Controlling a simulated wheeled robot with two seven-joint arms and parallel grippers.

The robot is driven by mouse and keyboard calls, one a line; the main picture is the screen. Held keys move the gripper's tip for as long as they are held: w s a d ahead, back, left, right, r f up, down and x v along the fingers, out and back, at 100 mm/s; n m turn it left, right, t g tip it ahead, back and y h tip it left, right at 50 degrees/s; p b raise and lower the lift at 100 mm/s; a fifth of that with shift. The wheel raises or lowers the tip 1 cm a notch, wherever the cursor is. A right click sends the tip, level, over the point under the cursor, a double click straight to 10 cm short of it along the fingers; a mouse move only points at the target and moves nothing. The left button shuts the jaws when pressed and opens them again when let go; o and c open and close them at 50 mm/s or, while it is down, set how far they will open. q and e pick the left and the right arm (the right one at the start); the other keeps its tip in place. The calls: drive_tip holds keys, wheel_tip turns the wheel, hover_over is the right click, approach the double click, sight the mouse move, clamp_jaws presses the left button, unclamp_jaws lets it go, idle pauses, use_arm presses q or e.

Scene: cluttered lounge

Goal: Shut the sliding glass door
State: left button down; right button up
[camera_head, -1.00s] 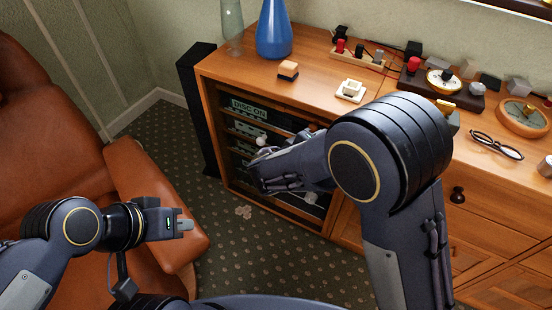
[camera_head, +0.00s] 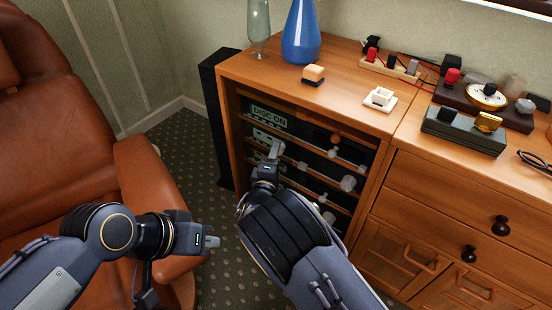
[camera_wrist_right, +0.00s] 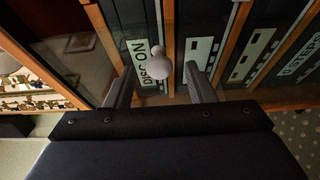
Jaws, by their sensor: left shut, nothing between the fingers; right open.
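The wooden cabinet's left bay (camera_head: 240,150) has shelves of dark equipment with a "DISC ON" label (camera_head: 268,115). Clear glass is hard to make out there, so I cannot tell how far the sliding door stands open. My right gripper (camera_head: 275,150) is at the bay front, below the label. In the right wrist view, its open fingers (camera_wrist_right: 160,88) stand on either side of a pale round knob (camera_wrist_right: 158,66); contact is not clear. My left gripper (camera_head: 212,242) is shut and empty, in front of the brown armchair, away from the cabinet.
A blue vase (camera_head: 300,35), a clear vase (camera_head: 258,28) and small blocks stand on the cabinet top. A black speaker (camera_head: 215,125) stands left of the bay. The armchair (camera_head: 150,175) is at left. Drawers with dark knobs (camera_head: 501,225) are at right.

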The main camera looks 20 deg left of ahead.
drive_tip(key=shift+w, duration=0.35)
